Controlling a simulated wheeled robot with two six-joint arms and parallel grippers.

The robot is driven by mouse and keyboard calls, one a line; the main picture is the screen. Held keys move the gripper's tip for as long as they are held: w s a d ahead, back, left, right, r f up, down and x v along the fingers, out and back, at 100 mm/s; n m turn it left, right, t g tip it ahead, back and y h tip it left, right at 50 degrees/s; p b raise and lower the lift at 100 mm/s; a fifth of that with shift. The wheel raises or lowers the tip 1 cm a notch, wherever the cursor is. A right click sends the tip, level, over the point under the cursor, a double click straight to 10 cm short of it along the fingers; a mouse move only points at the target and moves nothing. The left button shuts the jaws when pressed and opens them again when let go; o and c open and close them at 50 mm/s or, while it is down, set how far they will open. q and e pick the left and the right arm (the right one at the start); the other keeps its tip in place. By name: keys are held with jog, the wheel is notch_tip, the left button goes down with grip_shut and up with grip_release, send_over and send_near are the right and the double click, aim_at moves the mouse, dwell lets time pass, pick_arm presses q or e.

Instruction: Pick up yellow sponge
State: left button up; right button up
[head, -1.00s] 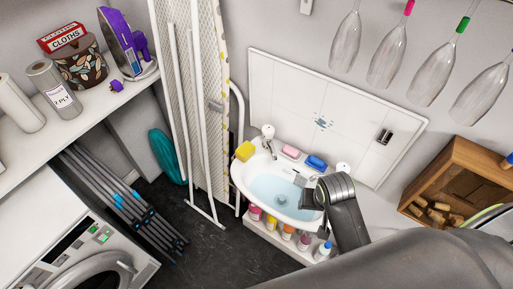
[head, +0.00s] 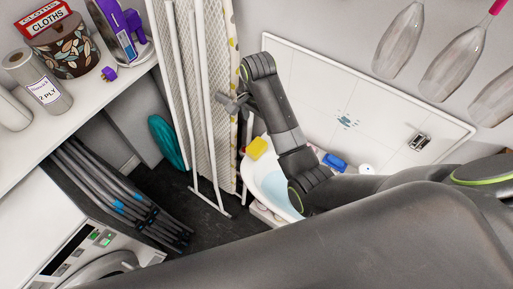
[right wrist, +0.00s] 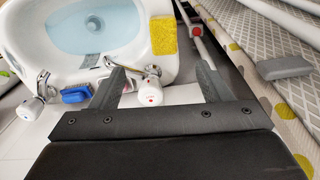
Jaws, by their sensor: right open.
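The yellow sponge (head: 257,147) sits on the left rim of the white sink (head: 262,185). In the right wrist view the sponge (right wrist: 163,36) lies on the sink's edge, beyond my fingertips and roughly in line with the gap between them. My right gripper (head: 232,103) is above and to the left of the sponge in the head view, near the ironing board. In the right wrist view the right gripper (right wrist: 158,72) is open with nothing between its fingers. My left gripper is not in view.
The ironing board (head: 210,90) leans upright left of the sink. A tiled panel (head: 375,110) is on the wall behind.

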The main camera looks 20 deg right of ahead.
aim_at(257, 145)
notch_tip(257, 145, down, 6)
jog(key=shift+w+a+r+p, duration=0.1)
jog(key=shift+w+a+p, duration=0.05)
jog(key=shift+p, duration=0.15)
notch_tip(257, 145, down, 4)
jog(key=shift+w+r, duration=0.1)
jog(key=shift+w, duration=0.05)
jog(key=shift+f, duration=0.35)
notch_tip(257, 145, down, 4)
jog(key=shift+f+p, duration=0.1)
jog(key=shift+p, duration=0.6)
jog(key=shift+f, duration=0.45)
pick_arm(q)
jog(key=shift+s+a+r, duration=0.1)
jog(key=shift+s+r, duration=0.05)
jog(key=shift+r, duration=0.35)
pick_arm(e)
jog(key=shift+c, duration=0.3)
